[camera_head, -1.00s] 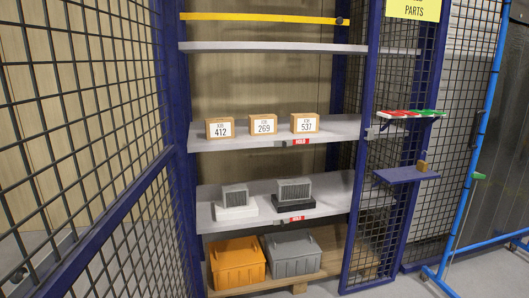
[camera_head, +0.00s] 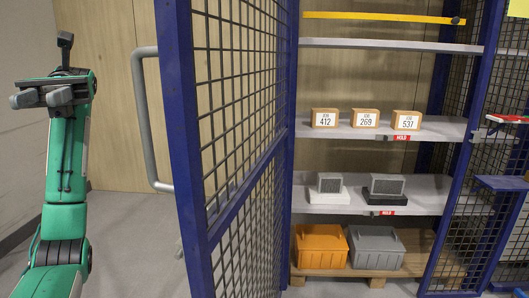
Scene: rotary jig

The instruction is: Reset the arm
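My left arm is green and stands upright at the left edge of the view. My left gripper (camera_head: 42,98), grey, is at its top, raised in front of a wooden wall. It is seen from an angle that hides whether its fingers are apart, and I see no object in it. The gripper is well left of the mesh door and touches nothing that I can see. My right arm and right gripper are out of view.
A blue-framed mesh door (camera_head: 180,110) with a grey handle (camera_head: 142,118) stands between my arm and shelves holding small boxes (camera_head: 365,118) and grey units (camera_head: 387,185). Orange (camera_head: 320,246) and grey (camera_head: 376,248) bins sit below. A blue side ledge (camera_head: 502,184) is at right.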

